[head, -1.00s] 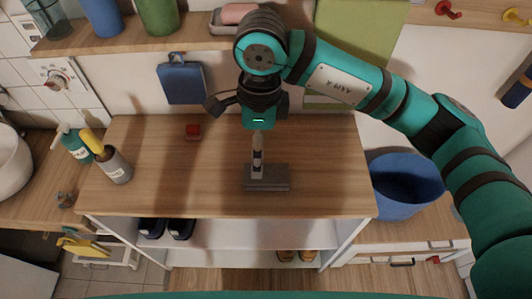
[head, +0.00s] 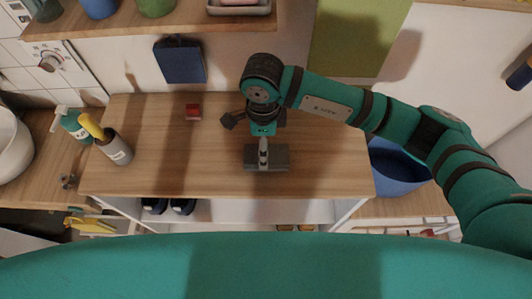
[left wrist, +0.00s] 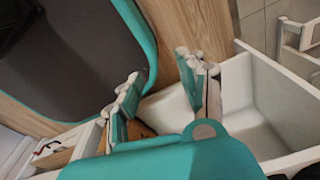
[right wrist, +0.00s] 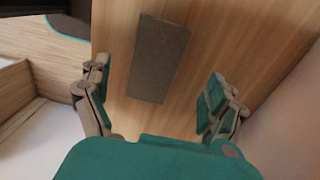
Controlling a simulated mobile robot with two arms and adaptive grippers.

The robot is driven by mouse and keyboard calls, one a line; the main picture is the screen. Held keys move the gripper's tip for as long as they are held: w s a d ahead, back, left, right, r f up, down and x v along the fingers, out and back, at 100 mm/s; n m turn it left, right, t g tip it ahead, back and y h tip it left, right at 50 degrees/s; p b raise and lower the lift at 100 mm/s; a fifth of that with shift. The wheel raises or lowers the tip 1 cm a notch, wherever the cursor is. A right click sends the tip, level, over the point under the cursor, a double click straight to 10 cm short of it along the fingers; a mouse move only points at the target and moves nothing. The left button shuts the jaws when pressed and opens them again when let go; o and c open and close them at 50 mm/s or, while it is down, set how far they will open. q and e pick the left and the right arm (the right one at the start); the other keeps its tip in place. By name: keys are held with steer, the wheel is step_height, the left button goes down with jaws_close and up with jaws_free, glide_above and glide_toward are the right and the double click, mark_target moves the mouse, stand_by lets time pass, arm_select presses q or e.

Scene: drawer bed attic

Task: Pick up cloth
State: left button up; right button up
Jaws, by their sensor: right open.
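A dark grey folded cloth (head: 280,163) lies flat on the wooden top of the white shelf unit. It also shows in the right wrist view (right wrist: 160,55) as a grey rectangle. My right gripper (head: 263,152) is above the cloth, pointing down. In the right wrist view its fingers (right wrist: 160,82) are spread wide, with the cloth between and beyond them and nothing held. My left gripper (left wrist: 160,90) is seen only in its wrist view, empty with its fingers apart, above white drawer or shelf parts, away from the cloth.
A small red object (head: 193,112) lies on the wooden top (head: 150,140). A grey canister (head: 116,148) with a yellow item and a green bottle (head: 75,124) stand at the left. A blue bin (head: 395,172) stands right. Shoes sit on the shelf below. The wood around the cloth is mostly clear.

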steer(key=shift+d+f, duration=0.1)
steer(key=shift+f, duration=0.2)
steer(key=f, duration=0.1)
steer(key=f+p, duration=0.2)
steer(key=shift+s+d+f, duration=0.2)
steer(key=shift+s+f, duration=0.1)
steer(key=shift+f, duration=0.55)
arm_select(q)
steer(key=shift+s+r, duration=0.2)
steer(key=shift+r, duration=0.3)
steer(key=shift+s+r, duration=0.15)
steer(key=shift+r, duration=0.35)
arm_select(e)
steer(key=c, duration=1.3)
